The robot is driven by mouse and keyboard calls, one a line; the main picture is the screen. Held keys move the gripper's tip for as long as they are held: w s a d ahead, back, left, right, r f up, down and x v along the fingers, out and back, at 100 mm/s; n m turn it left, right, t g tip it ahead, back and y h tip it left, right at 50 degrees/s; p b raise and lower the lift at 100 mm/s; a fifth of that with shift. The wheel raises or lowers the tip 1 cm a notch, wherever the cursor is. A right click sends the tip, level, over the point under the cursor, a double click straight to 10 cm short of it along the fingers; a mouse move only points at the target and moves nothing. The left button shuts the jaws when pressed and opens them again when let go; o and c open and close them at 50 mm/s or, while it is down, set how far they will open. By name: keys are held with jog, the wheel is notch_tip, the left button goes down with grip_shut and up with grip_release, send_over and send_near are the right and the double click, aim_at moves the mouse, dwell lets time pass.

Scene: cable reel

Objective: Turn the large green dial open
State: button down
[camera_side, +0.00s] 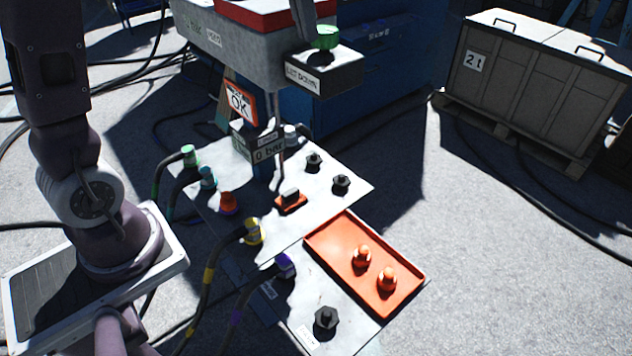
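The green dial (325,38) sits on top of a grey box (335,72) with a label on its front, at the upper middle. A dark part (303,18) comes down from the top edge, close to the left side of the dial. It may be the end of my gripper, but it is cut off by the frame. I cannot tell whether it touches the dial or whether its fingers are open or shut. The dial's marks are too small to read.
An orange tray (330,240) holds two orange pieces. Hoses cross the floor.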

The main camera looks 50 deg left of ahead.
jog(key=shift+a, duration=0.35)
jog(key=shift+s, duration=0.35)
jog(key=w+v, duration=0.1)
jog(key=v, duration=0.5)
jog(key=shift+w, duration=0.2)
jog(key=shift+r, duration=0.15)
jog(key=x, duration=0.4)
jog(key=s+x, duration=0.1)
jog(key=x, duration=0.1)
jog(key=shift+d, duration=0.4)
